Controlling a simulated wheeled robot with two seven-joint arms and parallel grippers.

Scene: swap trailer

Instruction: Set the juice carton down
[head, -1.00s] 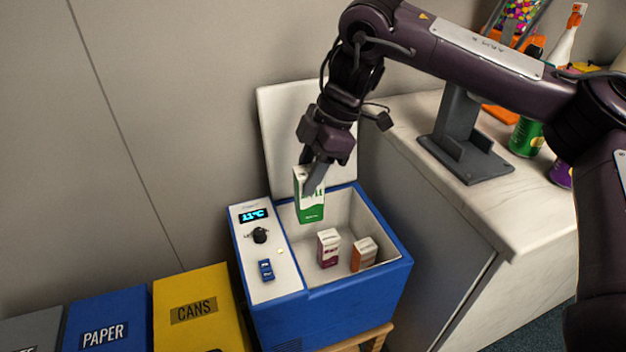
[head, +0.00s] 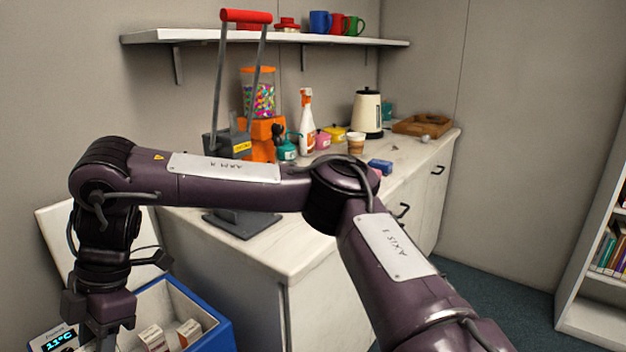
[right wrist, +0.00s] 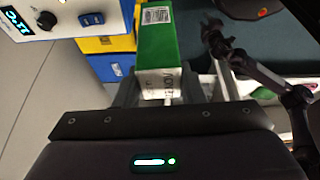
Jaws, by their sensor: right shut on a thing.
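My right gripper (right wrist: 168,92) is shut on the green and white juice carton (right wrist: 157,38) in the right wrist view. In the head view my right gripper is at the lower left, over the left part of the open cooler (head: 223,328), its fingertips close to the picture's bottom edge. The carton does not show in the head view. I cannot tell whether its base touches anything.
Two small cartons, one (head: 153,338) and another (head: 189,331), stand inside the cooler. The raised lid (head: 55,235) is behind my arm. A marble-topped counter (head: 290,255) with a lever press, bottles and a kettle (head: 367,113) is to the right.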

